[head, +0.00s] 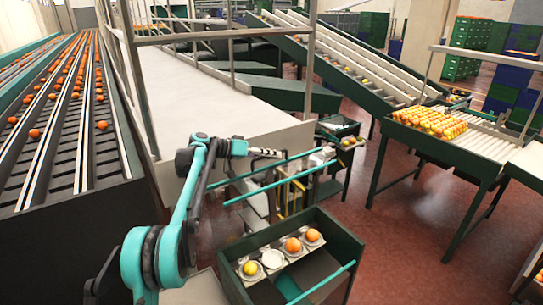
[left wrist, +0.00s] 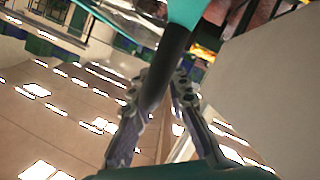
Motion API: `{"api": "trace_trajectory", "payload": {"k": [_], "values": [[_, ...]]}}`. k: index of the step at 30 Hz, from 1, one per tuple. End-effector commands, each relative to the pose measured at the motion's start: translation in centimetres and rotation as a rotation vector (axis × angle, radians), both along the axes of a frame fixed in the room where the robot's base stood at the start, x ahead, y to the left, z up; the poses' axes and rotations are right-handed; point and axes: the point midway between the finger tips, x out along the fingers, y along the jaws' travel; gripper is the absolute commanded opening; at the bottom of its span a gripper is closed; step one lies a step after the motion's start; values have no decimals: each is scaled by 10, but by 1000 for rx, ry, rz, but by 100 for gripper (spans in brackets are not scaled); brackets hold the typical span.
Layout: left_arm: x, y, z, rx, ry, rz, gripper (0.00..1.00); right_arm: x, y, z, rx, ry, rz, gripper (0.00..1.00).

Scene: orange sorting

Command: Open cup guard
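A dark green bin (head: 345,243) stands low in front of me in the head view. In it is a row of pale cups: one holds a yellow fruit (head: 250,268), one white cup (head: 272,259) is empty, and two hold oranges (head: 293,245). A teal bar (head: 322,282) runs along the bin's near side. I cannot tell which part is the cup guard. My left gripper (head: 268,153) points right, above and behind the bin, close to two teal rails (head: 275,187). In the left wrist view its fingers (left wrist: 170,85) converge beside a dark cylinder; their opening is unclear. My right gripper is not in view.
A conveyor with oranges (head: 62,110) fills the left side. A large pale table (head: 205,95) stands behind the left arm. A green-framed table with many oranges (head: 430,122) is at the right. Red floor (head: 400,235) is clear right of the bin.

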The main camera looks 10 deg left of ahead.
Motion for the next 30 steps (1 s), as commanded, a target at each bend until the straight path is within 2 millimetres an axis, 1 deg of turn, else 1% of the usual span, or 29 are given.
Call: {"api": "trace_trajectory", "payload": {"k": [9,13,17,24,30], "values": [[0,0,0,0,0,0,31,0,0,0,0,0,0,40],[-4,7,3,0,0,1,31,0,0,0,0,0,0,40],[-15,26,10,0,0,3,31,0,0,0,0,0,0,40],[-41,69,27,0,0,3,31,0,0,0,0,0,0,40],[-55,92,35,0,0,2,31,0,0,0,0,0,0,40]]}}
